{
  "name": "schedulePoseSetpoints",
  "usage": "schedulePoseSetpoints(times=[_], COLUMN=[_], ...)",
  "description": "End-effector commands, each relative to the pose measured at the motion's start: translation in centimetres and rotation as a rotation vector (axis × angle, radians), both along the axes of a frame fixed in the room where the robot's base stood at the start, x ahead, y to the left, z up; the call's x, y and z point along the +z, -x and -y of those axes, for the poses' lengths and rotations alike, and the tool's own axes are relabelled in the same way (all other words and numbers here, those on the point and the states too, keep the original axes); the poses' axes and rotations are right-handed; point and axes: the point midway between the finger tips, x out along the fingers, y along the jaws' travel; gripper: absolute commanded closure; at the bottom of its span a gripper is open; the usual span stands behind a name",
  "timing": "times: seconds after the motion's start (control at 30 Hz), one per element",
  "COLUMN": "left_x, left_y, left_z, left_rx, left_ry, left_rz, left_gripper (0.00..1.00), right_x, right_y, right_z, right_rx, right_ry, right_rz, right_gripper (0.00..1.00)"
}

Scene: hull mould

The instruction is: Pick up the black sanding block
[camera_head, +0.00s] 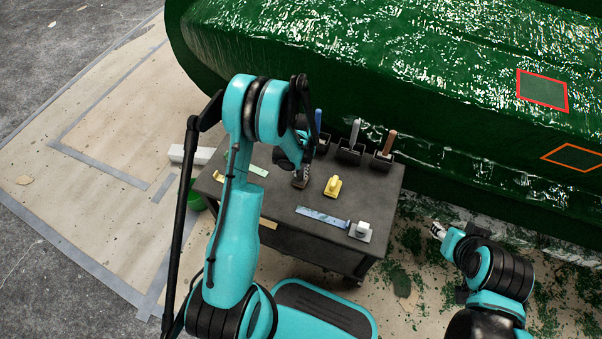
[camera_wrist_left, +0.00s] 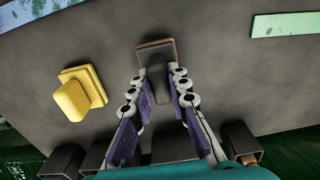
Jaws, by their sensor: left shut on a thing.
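The black sanding block (camera_wrist_left: 157,68) is a dark grey block with a brown-edged base, seen at the upper middle of the left wrist view. My left gripper (camera_wrist_left: 162,92) has its two purple-padded fingers on either side of the block's upright grip and is shut on it. In the head view my left gripper (camera_head: 299,182) points down over the dark cart and mostly hides the block. I cannot tell whether the block touches the cart top. My right gripper (camera_head: 437,231) is at the lower right, off the cart; its fingers are too small to read.
A yellow block (camera_head: 333,186) stands right of my left gripper; it also shows in the left wrist view (camera_wrist_left: 78,95). A grey-white block (camera_head: 361,230) and a blue strip (camera_head: 322,217) lie on the cart (camera_head: 330,245). Tool holders (camera_head: 350,154) line its back, near the green hull (camera_head: 380,75).

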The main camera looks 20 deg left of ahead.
Motion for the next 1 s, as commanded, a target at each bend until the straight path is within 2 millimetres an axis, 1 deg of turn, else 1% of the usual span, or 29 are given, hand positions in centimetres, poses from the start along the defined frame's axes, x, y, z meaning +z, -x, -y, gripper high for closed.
schedulePoseSetpoints(times=[0.03, 0.17, 0.2, 0.27, 0.5, 0.6, 0.73, 0.83, 1.0], left_x=[0.9, 3.2, 4.0, 4.5, 7.9, 8.9, 9.8, 10.1, 10.2], left_y=[0.0, 0.0, 0.0, -1.2, -5.9, -7.4, -8.7, -9.3, -9.5], left_z=[0.0, 0.0, 0.0, 0.9, 4.2, 5.3, 6.2, 6.6, 6.8], left_rx=[0.0, 0.0, 0.0, -0.004, -0.002, -0.003, -0.001, -0.001, 0.0], left_ry=[0.0, 0.0, 0.0, 0.0, 0.0, 0.0, 0.0, 0.0, 0.0], left_rz=[0.0, 0.0, 0.0, 0.0, 0.0, 0.0, 0.0, 0.0, 0.0], left_gripper=[1.0, 1.0, 1.0, 1.0, 1.0, 1.0, 1.0, 1.0, 1.0], right_x=[0.6, 1.9, 2.3, 2.7, 4.9, 5.5, 6.0, 6.1, 6.1], right_y=[0.0, 0.0, 0.0, 0.0, 0.0, 0.0, 0.0, 0.0, 0.0], right_z=[0.0, 0.0, 0.0, 0.0, 0.0, 0.0, 0.0, 0.0, 0.0], right_rx=[0.0, 0.0, 0.0, 0.0, 0.0, 0.0, 0.0, 0.0, 0.0], right_ry=[0.0, 0.0, 0.0, 0.0, 0.0, 0.0, 0.0, 0.0, 0.0], right_rz=[0.0, 0.0, 0.0, 0.0, 0.0, 0.0, 0.0, 0.0, 0.0], right_gripper=[0.6, 0.6, 0.6, 0.6, 0.6, 0.6, 0.6, 0.6, 0.6])
